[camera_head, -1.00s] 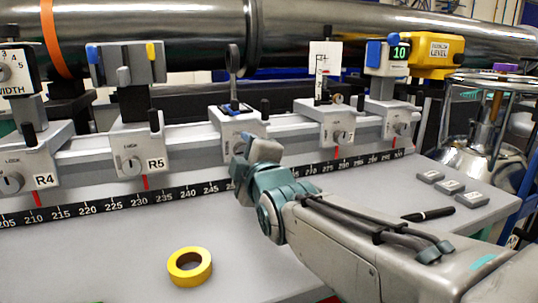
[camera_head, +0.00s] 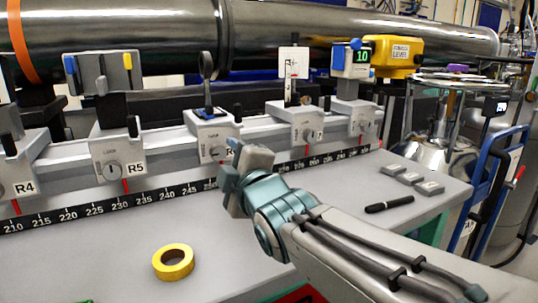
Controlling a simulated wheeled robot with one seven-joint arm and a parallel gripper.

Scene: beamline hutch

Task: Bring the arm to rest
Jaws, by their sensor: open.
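My arm reaches in from the lower right over the grey table (camera_head: 330,225), bent at its teal wrist joint. My gripper (camera_head: 232,165) is at the arm's far end, in front of the rail and just below the carriage whose label is partly covered. It appears empty, and its fingers are small and partly hidden by the wrist, so the gap between them is hard to see. Whether it touches the carriage cannot be told.
A graduated rail (camera_head: 160,195) with carriages, including R5 (camera_head: 122,158), runs along the table's back. A yellow tape roll (camera_head: 173,262) lies at the front left. A black marker (camera_head: 389,204) and small grey blocks (camera_head: 410,178) lie at right. A steel pipe (camera_head: 320,40) crosses behind.

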